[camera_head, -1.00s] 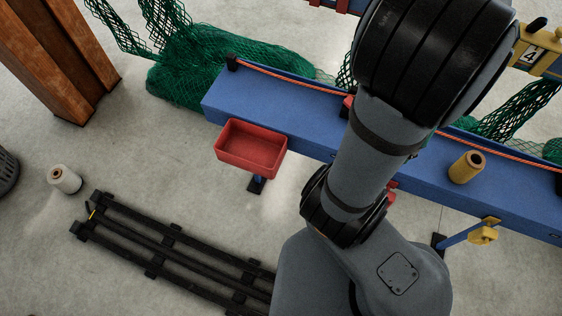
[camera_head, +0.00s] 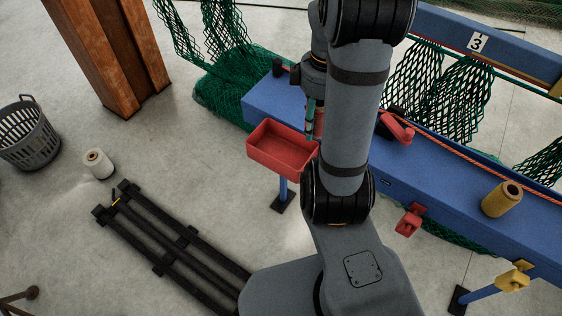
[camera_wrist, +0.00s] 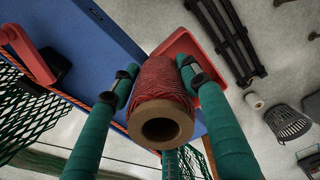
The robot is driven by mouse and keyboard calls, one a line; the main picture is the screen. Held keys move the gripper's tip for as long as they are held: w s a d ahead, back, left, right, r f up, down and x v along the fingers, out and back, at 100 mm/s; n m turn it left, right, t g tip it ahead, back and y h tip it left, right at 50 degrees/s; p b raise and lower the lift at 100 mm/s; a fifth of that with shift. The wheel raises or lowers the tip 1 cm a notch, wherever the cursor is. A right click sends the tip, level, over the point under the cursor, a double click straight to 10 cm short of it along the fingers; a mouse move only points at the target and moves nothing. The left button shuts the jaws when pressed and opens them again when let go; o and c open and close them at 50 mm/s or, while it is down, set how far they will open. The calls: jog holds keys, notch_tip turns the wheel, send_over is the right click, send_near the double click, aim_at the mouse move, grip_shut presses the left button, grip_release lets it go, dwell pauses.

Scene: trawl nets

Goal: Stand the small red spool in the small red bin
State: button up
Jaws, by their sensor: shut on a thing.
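The small red spool (camera_wrist: 165,82) is wound with red twine on a tan core and fills the middle of the wrist view, its open end towards the camera. My gripper (camera_wrist: 157,74) is shut on it, with green-wrapped fingers along its sides. In the head view the spool (camera_head: 318,124) shows only as a reddish sliver, mostly hidden by my arm. The small red bin (camera_head: 262,157) is an open tray at the blue bench's front edge and looks empty. The spool is held close to the bin's right side. In the wrist view the bin (camera_wrist: 183,43) is partly hidden behind the spool.
The blue bench (camera_head: 440,200) carries a yellow spool (camera_head: 502,199) and a red fitting (camera_head: 396,129). Green netting (camera_head: 225,95) hangs behind it. On the floor are a white spool (camera_head: 98,164), a grey basket (camera_head: 30,135) and a black rack (camera_head: 160,240).

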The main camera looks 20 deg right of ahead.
notch_tip(320, 180, down, 4)
jog(key=w+d+f+n+b, duration=0.1)
jog(key=d+n+b, duration=0.1)
jog(key=d+n, duration=0.1)
jog(key=n, duration=0.2)
send_over(282, 156)
notch_tip(282, 156, down, 8)
jog(key=shift+r, duration=0.15)
jog(key=shift+m, duration=0.3)
jog(key=shift+f, duration=2.05)
jog(key=shift+f+b, duration=0.2)
jog(key=shift+b, duration=0.1)
jog(key=o, duration=1)
jog(key=shift+c, duration=0.2)
